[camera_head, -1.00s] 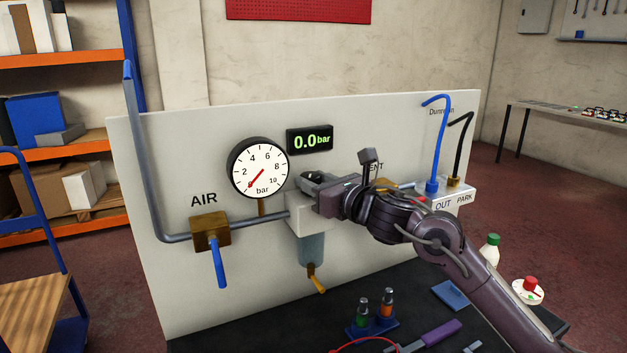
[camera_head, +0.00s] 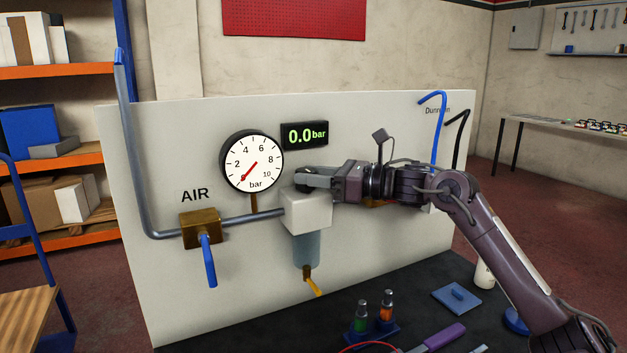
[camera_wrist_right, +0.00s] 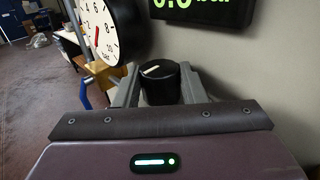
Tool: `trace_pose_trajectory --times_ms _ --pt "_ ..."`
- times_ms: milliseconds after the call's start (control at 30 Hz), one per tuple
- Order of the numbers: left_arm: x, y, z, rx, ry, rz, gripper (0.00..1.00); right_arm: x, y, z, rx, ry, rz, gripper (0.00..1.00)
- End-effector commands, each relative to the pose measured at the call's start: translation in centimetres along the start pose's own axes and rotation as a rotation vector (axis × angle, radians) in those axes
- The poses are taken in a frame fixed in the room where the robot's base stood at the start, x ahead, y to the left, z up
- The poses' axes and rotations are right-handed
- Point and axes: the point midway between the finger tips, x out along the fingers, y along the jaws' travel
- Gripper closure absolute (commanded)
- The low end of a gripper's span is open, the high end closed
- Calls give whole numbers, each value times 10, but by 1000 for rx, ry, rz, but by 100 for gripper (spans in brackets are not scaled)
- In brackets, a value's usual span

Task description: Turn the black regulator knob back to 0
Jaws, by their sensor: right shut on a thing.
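The black regulator knob (camera_wrist_right: 160,84) stands between the two fingers of my right gripper in the right wrist view, with a pale pointer mark on its top. My right gripper (camera_head: 312,178) is shut on the knob, on top of the white regulator block (camera_head: 306,212). In the head view the fingers mostly hide the knob. The round gauge (camera_head: 252,162) has its red needle near 0. The digital display (camera_head: 305,135) reads 0.0 bar. My left gripper is not in view.
The AIR valve (camera_head: 201,229) has a blue handle hanging down, left of the regulator. A clear bowl (camera_head: 306,250) with a yellow drain hangs below the block. A blue holder (camera_head: 372,332) with small bottles stands on the dark bench in front. My right forearm covers the panel's right part.

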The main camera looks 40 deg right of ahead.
Motion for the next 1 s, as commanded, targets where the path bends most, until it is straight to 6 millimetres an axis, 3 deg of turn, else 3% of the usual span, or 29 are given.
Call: trace_pose_trajectory --times_ms 367,400,533,833,1000 --pt "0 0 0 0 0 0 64 0 0 1 0 -1 3 86" --pt "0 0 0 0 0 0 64 0 0 1 0 -1 3 59" --pt "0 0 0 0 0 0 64 0 0 1 0 -1 3 42" --pt "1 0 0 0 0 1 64 -1 0 0 0 0 3 41" --pt "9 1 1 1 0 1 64 -16 0 -2 -1 -2 3 41"
